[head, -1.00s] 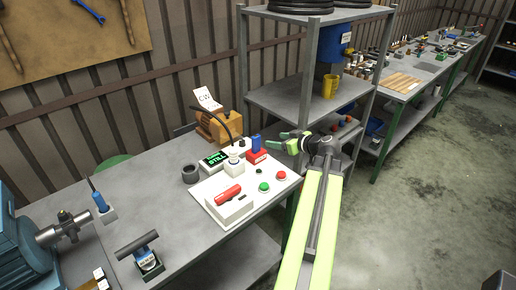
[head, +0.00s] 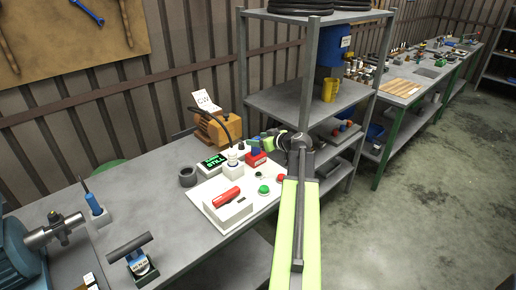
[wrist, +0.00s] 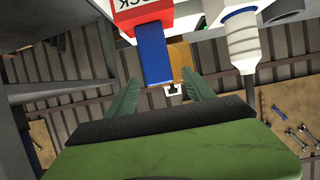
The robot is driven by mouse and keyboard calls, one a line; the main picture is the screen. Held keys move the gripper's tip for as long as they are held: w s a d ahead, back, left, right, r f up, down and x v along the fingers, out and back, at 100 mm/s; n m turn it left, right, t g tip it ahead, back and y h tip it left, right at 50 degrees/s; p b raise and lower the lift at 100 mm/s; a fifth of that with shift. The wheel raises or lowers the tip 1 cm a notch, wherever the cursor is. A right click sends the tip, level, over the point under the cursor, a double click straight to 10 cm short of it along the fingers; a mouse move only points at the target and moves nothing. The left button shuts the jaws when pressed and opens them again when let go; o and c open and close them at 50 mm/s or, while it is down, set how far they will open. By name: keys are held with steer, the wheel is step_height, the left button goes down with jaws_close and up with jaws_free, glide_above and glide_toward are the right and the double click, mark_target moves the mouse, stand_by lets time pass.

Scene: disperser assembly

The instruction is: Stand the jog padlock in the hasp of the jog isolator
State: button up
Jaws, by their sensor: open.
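A blue upright block, likely the jog padlock (head: 255,149), stands in a red block (head: 257,159) on the white panel. In the wrist view the blue block (wrist: 153,50) projects from the red block (wrist: 145,14), which has lettering ending in "CK". My gripper (wrist: 162,77) is open, and its green fingertips appear on either side of the blue block's free end; contact is not visible. In the head view my gripper (head: 268,143) is just right of it. A white box (head: 228,211) with a red cylinder and a small dark slot, possibly the jog isolator, is at the panel's front. No hasp is clearly distinguishable.
A white pedestal with a cable (head: 233,169) stands close left of the red block. Green button (head: 264,190) and a red one are at the panel's right. An orange motor (head: 218,128) is behind. The shelf rack (head: 300,98) stands close behind my arm.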

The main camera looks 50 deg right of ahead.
steer(key=b+x, duration=0.1)
steer(key=x, duration=0.4)
steer(key=shift+s+f+b, duration=0.1)
steer(key=shift+f+b, duration=0.05)
steer(key=shift+b, duration=0.25)
steer(key=shift+c, duration=0.3)
jaws_close()
